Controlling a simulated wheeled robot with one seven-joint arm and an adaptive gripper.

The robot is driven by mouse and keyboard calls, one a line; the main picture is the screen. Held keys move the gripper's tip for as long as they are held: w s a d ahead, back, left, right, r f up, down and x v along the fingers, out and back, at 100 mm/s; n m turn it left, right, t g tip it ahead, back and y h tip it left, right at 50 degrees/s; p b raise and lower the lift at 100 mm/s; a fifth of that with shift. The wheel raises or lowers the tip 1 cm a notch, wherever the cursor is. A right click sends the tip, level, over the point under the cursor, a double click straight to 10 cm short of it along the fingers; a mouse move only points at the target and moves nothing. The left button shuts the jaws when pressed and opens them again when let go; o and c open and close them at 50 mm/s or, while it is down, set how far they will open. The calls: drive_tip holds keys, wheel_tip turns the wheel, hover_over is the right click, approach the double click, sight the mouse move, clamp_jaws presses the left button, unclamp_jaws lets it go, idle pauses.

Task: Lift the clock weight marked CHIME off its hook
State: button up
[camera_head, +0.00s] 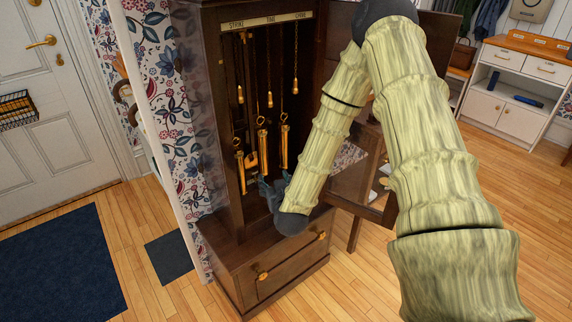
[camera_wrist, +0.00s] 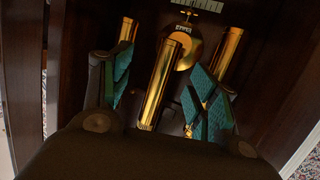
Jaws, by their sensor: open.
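Three brass weights hang in the open clock case below labels reading STRIKE, TIME and CHIME. The right weight (camera_head: 285,147), on the CHIME side (camera_head: 303,16), hangs in line with the others: the middle weight (camera_head: 262,150) and left weight (camera_head: 240,173). My gripper (camera_head: 272,188) is open and empty, low in the case front, just below the weights in the head view. In the wrist view, one brass weight (camera_wrist: 163,85) shows between the teal finger pads; contact is not visible. Other weights show beyond the left pad (camera_wrist: 128,30) and right pad (camera_wrist: 229,52). No marking on the weights is readable.
The brass pendulum bob (camera_wrist: 187,50) is close behind the weights. The case's left post (camera_head: 226,130) and drawer base (camera_head: 270,265) bound the opening. The glazed door (camera_head: 345,182) stands open at right, near my forearm. Chains (camera_head: 295,70) hang above.

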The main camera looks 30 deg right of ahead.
sight(284, 138)
drive_tip(key=w+d+r+m+t+h+b, duration=0.2)
drive_tip(key=w+d+r+h, duration=0.15)
drive_tip(key=d+r, duration=0.35)
drive_tip(key=x, duration=1)
drive_tip(key=shift+d+f, duration=0.1)
drive_tip(key=shift+c, duration=0.4)
clamp_jaws()
drive_tip(key=c, duration=0.8)
unclamp_jaws()
drive_tip(key=shift+r, duration=0.2)
drive_tip(key=shift+f, duration=0.1)
clamp_jaws()
